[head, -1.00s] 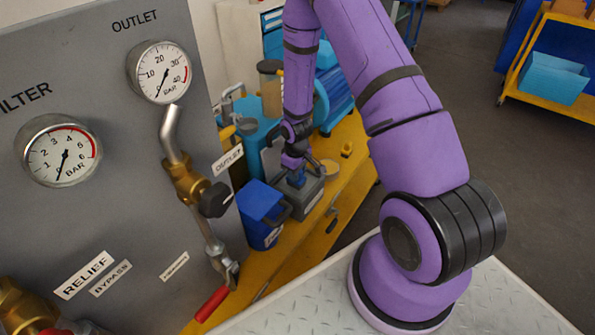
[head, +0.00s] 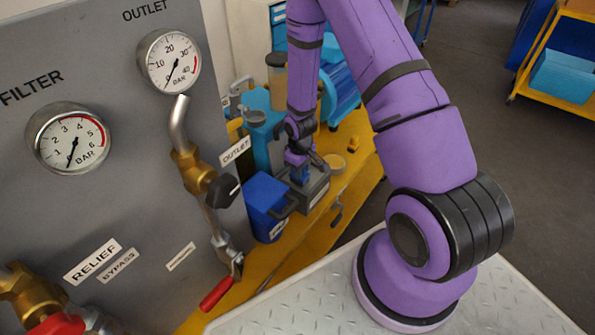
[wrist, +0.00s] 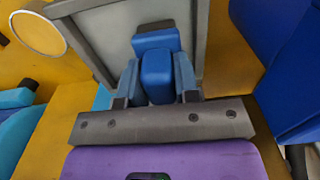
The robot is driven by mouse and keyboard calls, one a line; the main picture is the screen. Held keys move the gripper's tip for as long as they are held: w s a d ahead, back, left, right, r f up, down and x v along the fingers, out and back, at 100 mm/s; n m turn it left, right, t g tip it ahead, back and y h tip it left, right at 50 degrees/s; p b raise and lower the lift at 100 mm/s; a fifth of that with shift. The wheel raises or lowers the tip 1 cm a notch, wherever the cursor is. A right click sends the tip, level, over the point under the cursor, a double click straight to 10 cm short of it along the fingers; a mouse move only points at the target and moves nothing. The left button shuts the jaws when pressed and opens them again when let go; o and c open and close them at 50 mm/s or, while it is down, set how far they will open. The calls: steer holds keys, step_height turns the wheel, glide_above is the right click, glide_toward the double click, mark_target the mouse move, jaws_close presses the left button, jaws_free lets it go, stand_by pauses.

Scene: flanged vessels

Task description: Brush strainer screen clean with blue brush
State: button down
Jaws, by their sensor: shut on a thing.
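My gripper (wrist: 157,78) is shut on the blue brush (wrist: 158,72), whose blocky blue body shows between the fingers in the wrist view. In the head view the brush (head: 299,175) is small at the end of my arm, over the grey tray (head: 314,193). The tray's wall and floor (wrist: 103,40) also show in the wrist view. The bristles are hidden, and I cannot tell whether they touch anything.
A blue bin (head: 267,205) stands close beside the tray on the yellow bench (head: 352,190). The grey gauge panel (head: 130,190), with brass valve (head: 195,175) and red handle (head: 216,294), is at left. Teal equipment (head: 262,140) stands behind the tray.

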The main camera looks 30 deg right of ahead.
steer(key=shift+w+d, duration=0.2)
steer(key=shift+d, duration=0.3)
steer(key=shift+w+d, duration=0.15)
steer(key=shift+d, duration=0.3)
steer(key=shift+d, duration=0.1)
steer(key=shift+w+d+f, duration=0.1)
steer(key=shift+w+d, duration=0.3)
steer(key=shift+d, duration=0.5)
steer(key=shift+w+d, duration=0.35)
steer(key=shift+d, duration=0.5)
steer(key=shift+s+a, duration=0.1)
steer(key=shift+s+a, duration=0.3)
steer(key=shift+a, duration=0.35)
steer(key=shift+s+a, duration=0.25)
steer(key=shift+a, duration=0.35)
steer(key=shift+s+a, duration=0.1)
steer(key=shift+a, duration=0.3)
steer(key=shift+a, duration=0.1)
